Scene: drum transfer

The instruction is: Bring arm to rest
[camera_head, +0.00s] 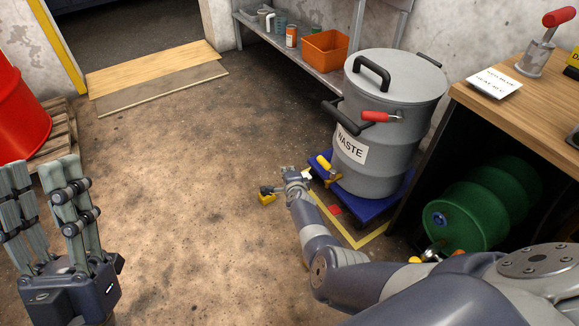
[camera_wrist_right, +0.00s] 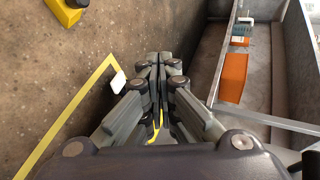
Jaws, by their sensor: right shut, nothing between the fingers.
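My right arm reaches forward from the lower right in the head view. Its gripper (camera_head: 295,178) is close to the left side of the grey waste drum (camera_head: 385,175), apart from the drum as far as I can tell. In the right wrist view the fingers (camera_wrist_right: 158,62) are pressed together with nothing between them. My left gripper (camera_head: 42,190) stands upright at the left edge of the head view, its fingers spread and empty.
The waste drum stands on a blue platform (camera_head: 375,208) beside yellow floor tape (camera_head: 372,238). A green drum (camera_head: 470,215) lies under the wooden workbench (camera_head: 530,85) at right. A small yellow object (camera_head: 266,198) is on the floor.

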